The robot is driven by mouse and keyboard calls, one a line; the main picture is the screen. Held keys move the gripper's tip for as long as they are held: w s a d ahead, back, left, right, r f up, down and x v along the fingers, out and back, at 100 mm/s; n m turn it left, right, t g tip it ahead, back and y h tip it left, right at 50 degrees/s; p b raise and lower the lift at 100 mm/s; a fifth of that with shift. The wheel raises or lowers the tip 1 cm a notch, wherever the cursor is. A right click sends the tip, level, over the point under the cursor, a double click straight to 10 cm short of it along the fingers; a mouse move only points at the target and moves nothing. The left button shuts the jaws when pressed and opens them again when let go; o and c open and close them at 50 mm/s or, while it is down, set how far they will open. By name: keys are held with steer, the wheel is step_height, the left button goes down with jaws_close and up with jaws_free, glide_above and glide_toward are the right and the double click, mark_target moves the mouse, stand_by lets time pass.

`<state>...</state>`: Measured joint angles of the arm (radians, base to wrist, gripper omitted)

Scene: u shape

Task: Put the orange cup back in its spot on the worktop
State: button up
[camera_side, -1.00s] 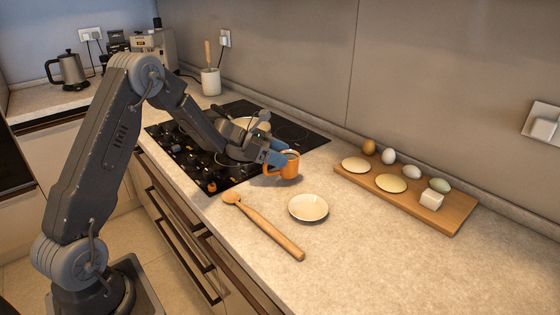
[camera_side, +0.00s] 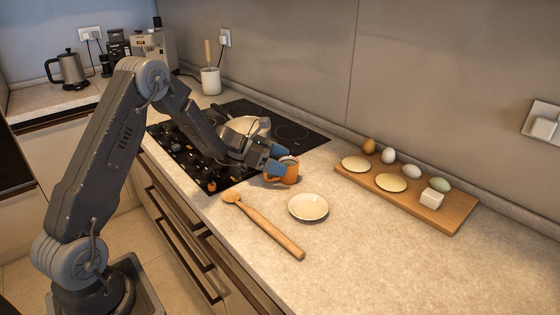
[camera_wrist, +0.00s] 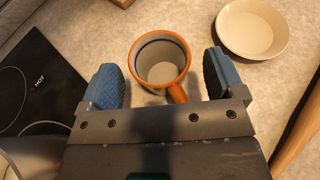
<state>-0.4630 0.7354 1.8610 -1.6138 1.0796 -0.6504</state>
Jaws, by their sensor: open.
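The orange cup (camera_side: 284,173) stands upright on the worktop (camera_side: 345,255), just right of the hob. In the wrist view the cup (camera_wrist: 187,57) has its open mouth towards the camera, and its handle points down towards my gripper. My gripper (camera_side: 276,160) is open at the cup. In the wrist view the two blue finger pads (camera_wrist: 163,80) lie on either side of the cup, with a visible gap on each side. The cup looks empty inside.
A small cream plate (camera_side: 308,207) and a wooden spoon (camera_side: 265,226) lie in front of the cup. A wooden board (camera_side: 455,215) with eggs and other items is to the right. The black hob (camera_side: 290,130) with a pan (camera_side: 243,127) is behind.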

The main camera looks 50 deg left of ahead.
steer(key=shift+r, duration=0.15)
steer(key=v, duration=1.2)
steer(key=s+d+r+m+g+y, duration=0.1)
steer(key=s+d+r+m+g, duration=0.3)
steer(key=d+m, duration=0.4)
steer(key=s+d+r+m+g+y, duration=0.2)
steer(key=s+d+r+m, duration=0.35)
steer(key=d, duration=0.45)
steer(key=s+d+m+t+y, duration=0.1)
steer(key=s+d+m+y, duration=0.1)
steer(key=s+m, duration=0.5)
steer(key=s+d+m+t+y, duration=0.1)
steer(key=s+d+m+y, duration=0.1)
steer(key=s+m+y, duration=0.2)
steer(key=s+m, duration=0.3)
steer(key=s, duration=0.1)
steer(key=shift+d+r+y, duration=0.2)
steer(key=shift+r+y, duration=0.1)
steer(key=shift+r, duration=0.1)
